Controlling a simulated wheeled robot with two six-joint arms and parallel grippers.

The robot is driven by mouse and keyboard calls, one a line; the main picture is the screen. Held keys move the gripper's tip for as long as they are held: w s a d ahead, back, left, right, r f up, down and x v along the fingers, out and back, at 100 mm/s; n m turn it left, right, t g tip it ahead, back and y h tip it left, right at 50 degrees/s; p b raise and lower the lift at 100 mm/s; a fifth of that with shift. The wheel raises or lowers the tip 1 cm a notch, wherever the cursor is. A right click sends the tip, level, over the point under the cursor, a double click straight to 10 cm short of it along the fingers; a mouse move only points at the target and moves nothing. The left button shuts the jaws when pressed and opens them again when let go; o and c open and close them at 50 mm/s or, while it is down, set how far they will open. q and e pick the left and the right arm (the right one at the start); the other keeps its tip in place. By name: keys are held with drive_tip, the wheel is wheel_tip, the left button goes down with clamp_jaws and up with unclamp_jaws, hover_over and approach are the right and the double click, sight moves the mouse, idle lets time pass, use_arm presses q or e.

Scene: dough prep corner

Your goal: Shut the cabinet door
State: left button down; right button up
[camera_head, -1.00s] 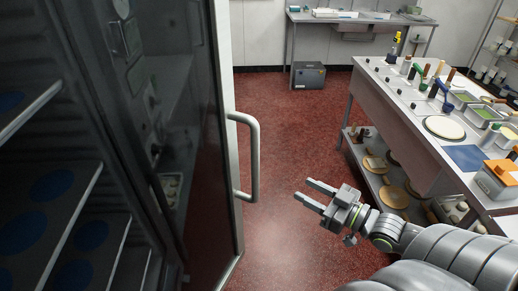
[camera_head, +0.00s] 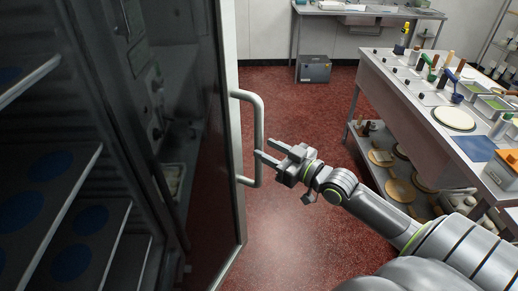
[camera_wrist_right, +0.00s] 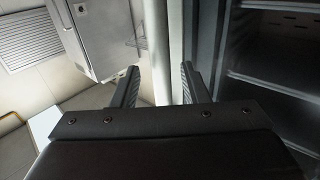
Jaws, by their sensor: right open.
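The cabinet door (camera_head: 172,130) stands open on the left in the head view, with a dark glass panel and a pale frame. Its upright bar handle (camera_head: 258,115) is on the frame's right side. My right gripper (camera_head: 265,149) is open, with its fingers at the lower part of the handle. In the right wrist view the pale handle bar (camera_wrist_right: 158,50) runs between the two open fingers (camera_wrist_right: 158,82); I cannot tell whether they touch it. My left gripper is not in view.
Inside the cabinet are wire-edged shelves (camera_head: 60,225) with blue discs. A steel prep counter (camera_head: 400,100) with tools and a lower shelf stands at the right. A dark box (camera_head: 314,69) sits below the back table. The red floor (camera_head: 310,110) between is clear.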

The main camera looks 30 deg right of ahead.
sight(262, 147)
drive_tip(key=shift+x, duration=1.85)
clamp_jaws()
